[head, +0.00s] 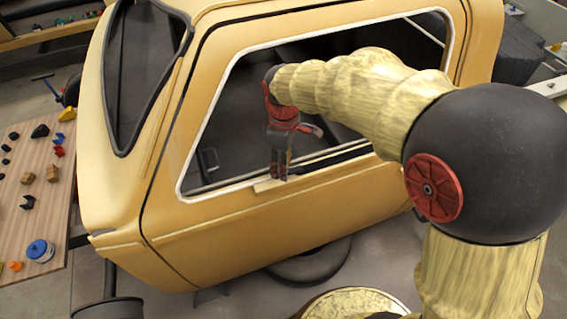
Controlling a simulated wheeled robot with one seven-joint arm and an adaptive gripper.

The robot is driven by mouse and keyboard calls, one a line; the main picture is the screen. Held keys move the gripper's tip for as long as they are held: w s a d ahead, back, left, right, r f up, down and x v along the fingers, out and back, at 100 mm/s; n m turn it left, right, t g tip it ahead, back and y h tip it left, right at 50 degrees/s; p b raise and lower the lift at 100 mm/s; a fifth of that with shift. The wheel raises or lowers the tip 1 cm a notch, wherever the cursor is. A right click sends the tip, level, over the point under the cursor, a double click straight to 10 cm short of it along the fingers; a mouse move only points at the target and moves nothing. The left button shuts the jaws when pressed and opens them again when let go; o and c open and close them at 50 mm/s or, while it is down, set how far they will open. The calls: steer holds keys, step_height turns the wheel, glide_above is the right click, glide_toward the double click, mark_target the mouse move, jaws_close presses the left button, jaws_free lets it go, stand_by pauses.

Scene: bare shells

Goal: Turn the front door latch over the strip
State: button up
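A yellow vehicle shell has a front door (255,222) with an open, white-edged window. My gripper (279,178) points down at the lower window edge, with its dark fingertips at or just above the sill. The fingers look close together, but I cannot tell whether they are shut or hold anything. A small pale strip (266,187) lies on the sill at the fingertips, and part of it is hidden behind them. I cannot make out the latch; it may be hidden by the fingers or too small to see.
A wooden table (58,215) with several small coloured objects and a blue-lidded jar (40,250) stands at the left. A dark wheel (310,264) shows below the door. My arm reaches in from the right across the window. Floor at the lower left is partly clear.

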step_height(320, 180, up, 12)
stand_by(0.7)
stand_by(0.4)
steer(key=s+d+f+m+t+b, duration=0.2)
steer(key=s+d+f+m+b, duration=0.4)
steer(key=s+f+b, duration=0.3)
steer(key=s+d+f+m+t+b, duration=0.3)
steer(key=s+d+f+m+b, duration=0.4)
steer(key=s+f+b, duration=0.3)
steer(key=shift+d+f+t+b, duration=0.3)
steer(key=shift+d+f+b, duration=0.55)
steer(key=shift+f+b, duration=1.25)
steer(key=shift+s+r+b, duration=0.15)
steer(key=shift+r+b, duration=0.25)
steer(key=shift+r, duration=0.05)
